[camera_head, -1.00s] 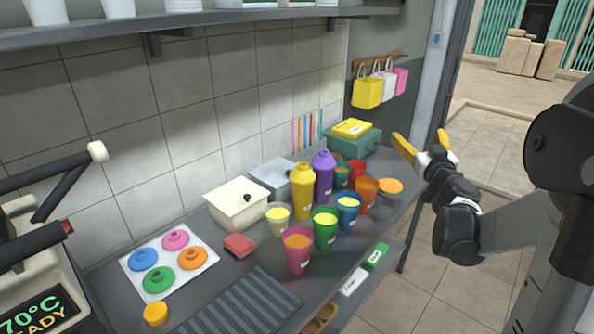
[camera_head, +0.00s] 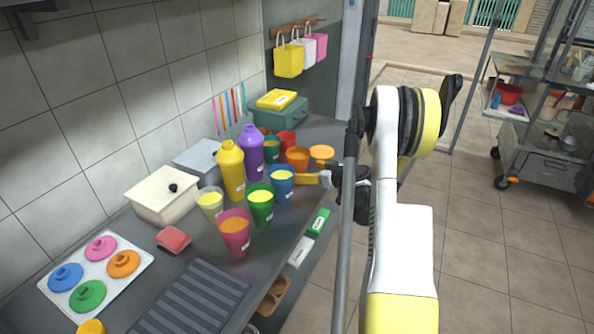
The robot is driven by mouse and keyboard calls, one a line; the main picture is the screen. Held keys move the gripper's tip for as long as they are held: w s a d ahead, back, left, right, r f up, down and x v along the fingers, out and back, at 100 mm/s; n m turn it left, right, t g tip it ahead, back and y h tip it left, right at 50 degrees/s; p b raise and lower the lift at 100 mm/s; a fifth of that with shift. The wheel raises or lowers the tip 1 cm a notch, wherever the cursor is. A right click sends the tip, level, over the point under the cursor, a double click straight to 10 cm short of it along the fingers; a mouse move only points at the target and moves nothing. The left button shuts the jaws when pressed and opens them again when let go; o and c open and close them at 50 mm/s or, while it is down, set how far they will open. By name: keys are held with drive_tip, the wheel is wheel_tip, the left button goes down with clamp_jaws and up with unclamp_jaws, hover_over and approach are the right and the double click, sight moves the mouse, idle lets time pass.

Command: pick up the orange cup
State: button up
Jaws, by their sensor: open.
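The orange cup (camera_head: 296,155) stands upright among other cups at the right part of the counter, behind the blue cup (camera_head: 281,184). Its lower part is partly hidden. A pink cup (camera_head: 234,236) with orange contents stands nearer the front.
A green cup (camera_head: 261,207), a pale cup (camera_head: 209,205), a yellow bottle (camera_head: 231,172) and a purple bottle (camera_head: 250,155) crowd close by. The tiled floor at right is free up to a metal cart (camera_head: 545,150).

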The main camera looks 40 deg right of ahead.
sight(298, 169)
drive_tip(key=b+x, duration=0.1)
drive_tip(key=x, duration=0.4)
drive_tip(key=shift+w+b, duration=0.15)
drive_tip(key=shift+b, duration=0.2)
drive_tip(key=shift+r, duration=0.1)
drive_tip(key=c, duration=1.6)
drive_tip(key=shift+o, duration=0.2)
drive_tip(key=shift+r, duration=0.2)
